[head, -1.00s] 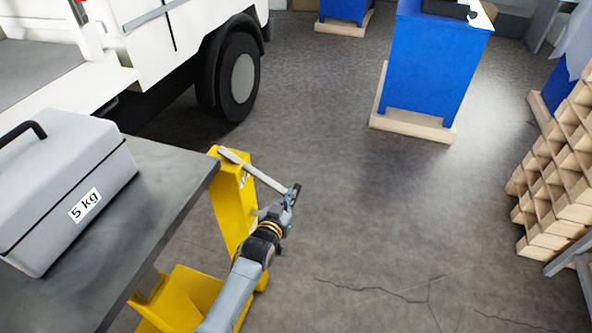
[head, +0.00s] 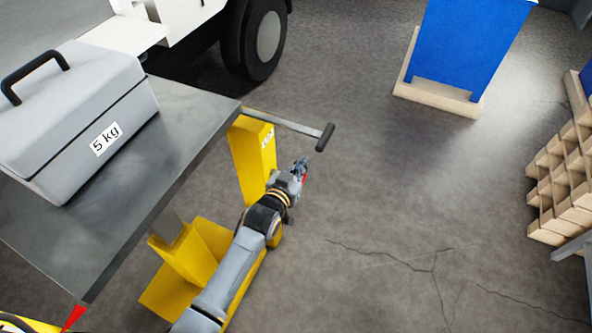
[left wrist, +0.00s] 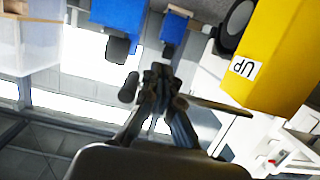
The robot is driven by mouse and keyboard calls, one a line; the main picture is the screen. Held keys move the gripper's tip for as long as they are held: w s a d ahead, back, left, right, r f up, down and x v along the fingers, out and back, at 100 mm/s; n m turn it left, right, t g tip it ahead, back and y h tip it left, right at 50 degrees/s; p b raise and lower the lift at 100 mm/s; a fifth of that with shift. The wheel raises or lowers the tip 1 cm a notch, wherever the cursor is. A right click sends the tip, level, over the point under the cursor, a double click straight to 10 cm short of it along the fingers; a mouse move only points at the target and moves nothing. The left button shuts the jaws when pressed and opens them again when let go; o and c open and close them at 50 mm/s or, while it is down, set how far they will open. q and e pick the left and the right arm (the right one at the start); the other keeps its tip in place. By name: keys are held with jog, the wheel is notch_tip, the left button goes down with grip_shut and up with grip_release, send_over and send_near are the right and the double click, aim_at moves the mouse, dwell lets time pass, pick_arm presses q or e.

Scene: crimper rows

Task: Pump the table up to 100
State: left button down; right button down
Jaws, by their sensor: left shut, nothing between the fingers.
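The lift table has a dark grey top (head: 165,150) on a yellow frame (head: 252,160). A thin metal pump lever (head: 285,122) sticks out to the right from the yellow post and ends in a black grip (head: 325,137). My left gripper (head: 303,163) is shut and empty, just below the lever in the head view. In the left wrist view its closed fingers (left wrist: 158,74) cross in front of the lever, with the black grip (left wrist: 128,88) beside them; I cannot tell whether they touch. The post shows an upside-down "UP" label (left wrist: 243,68). My right gripper is out of view.
A grey toolbox (head: 80,120) marked "5 kg" sits on the table top. A red pointer (head: 74,317) shows at the bottom left. Floor right of the lever is clear.

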pick_arm(q)
jog(key=shift+v, duration=2.1)
jog(key=shift+d+r, duration=0.2)
